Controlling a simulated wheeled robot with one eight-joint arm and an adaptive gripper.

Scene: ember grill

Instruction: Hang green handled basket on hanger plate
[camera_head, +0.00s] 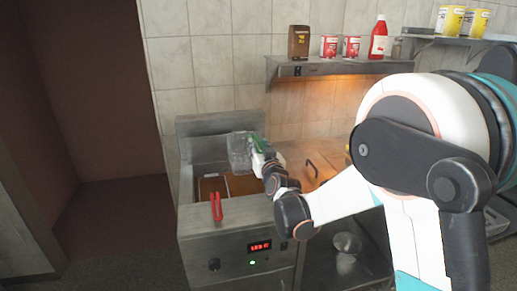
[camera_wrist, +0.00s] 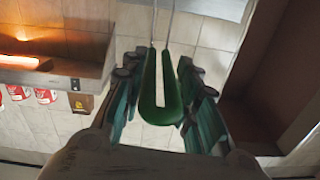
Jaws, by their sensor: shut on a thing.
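My gripper (camera_head: 262,154) is shut on the green handle of a wire-mesh basket (camera_head: 239,152). The basket is held above the right part of the fryer, in front of its raised metal back panel (camera_head: 205,124). In the wrist view, the green handle (camera_wrist: 151,100) lies between the fingers of my gripper (camera_wrist: 160,85), with its two metal rods running to the top edge. A grey metal surface (camera_wrist: 218,8) shows at the top there. The hanger plate cannot be told apart from the back panel, and whether the basket touches it is unclear.
A red handle (camera_head: 217,207) sticks out over the fryer's front edge, by the oil wells (camera_head: 211,187). A wall shelf (camera_head: 335,68) with bottles and cans is at upper right. A griddle (camera_head: 310,165) lies right of the fryer. Floor at left is clear.

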